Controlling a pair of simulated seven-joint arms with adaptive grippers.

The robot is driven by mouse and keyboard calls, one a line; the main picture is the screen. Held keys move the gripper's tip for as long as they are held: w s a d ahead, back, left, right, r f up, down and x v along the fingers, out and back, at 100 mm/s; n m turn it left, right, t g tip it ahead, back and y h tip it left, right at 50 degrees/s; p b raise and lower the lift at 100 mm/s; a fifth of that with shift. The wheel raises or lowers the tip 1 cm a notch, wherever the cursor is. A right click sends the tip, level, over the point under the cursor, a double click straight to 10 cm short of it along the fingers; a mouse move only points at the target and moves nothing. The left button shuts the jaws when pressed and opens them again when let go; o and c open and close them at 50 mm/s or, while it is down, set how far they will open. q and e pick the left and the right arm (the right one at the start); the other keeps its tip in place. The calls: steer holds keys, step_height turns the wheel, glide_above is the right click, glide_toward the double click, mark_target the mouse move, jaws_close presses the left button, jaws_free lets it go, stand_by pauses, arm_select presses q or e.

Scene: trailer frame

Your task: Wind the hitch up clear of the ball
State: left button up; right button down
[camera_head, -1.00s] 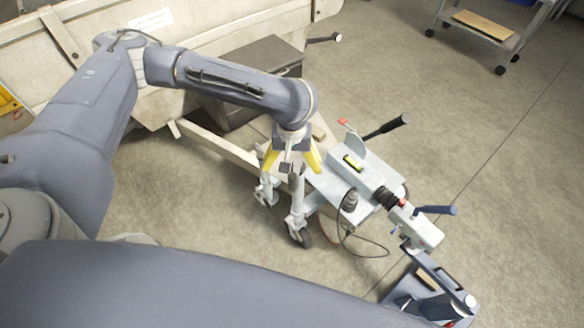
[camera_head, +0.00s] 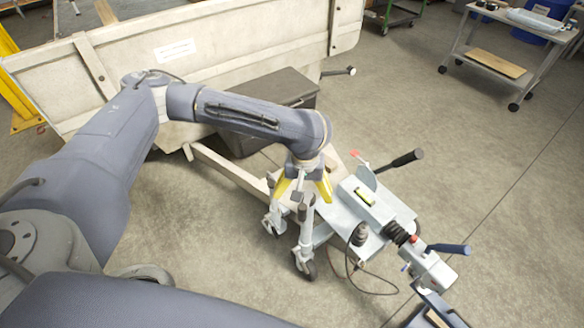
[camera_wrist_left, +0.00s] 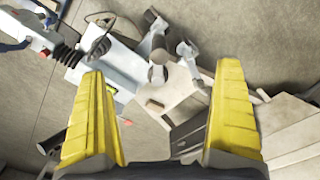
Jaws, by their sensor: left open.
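The grey hitch coupling (camera_head: 432,268), with a blue lever and black bellows (camera_head: 399,233), is at the front of the trailer's drawbar, lower right in the head view. A blue stand (camera_head: 436,308) beneath it is cut off by the bottom edge; the ball itself is hidden. A jockey wheel (camera_head: 308,262) on a pale metal tube stands on the floor beside the drawbar. My left gripper (camera_head: 303,193), with yellow fingers, points down over the jockey wheel's top. In the left wrist view its fingers (camera_wrist_left: 166,110) are spread and empty. My right gripper does not show.
A black-gripped lever (camera_head: 402,160) sticks out from the drawbar. A dark box (camera_head: 270,88) sits against the trailer body (camera_head: 240,35). A loose cable hangs beside the drawbar. A cart (camera_head: 497,62) stands at the back right, with bare floor between.

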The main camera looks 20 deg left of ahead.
mark_target(303, 207)
arm_select(q)
step_height(303, 207, down, 8)
steer(key=shift+d+f, duration=0.1)
steer(key=shift+f, duration=0.15)
steer(key=shift+r, duration=0.1)
jaws_close()
stand_by(0.7)
stand_by(1.2)
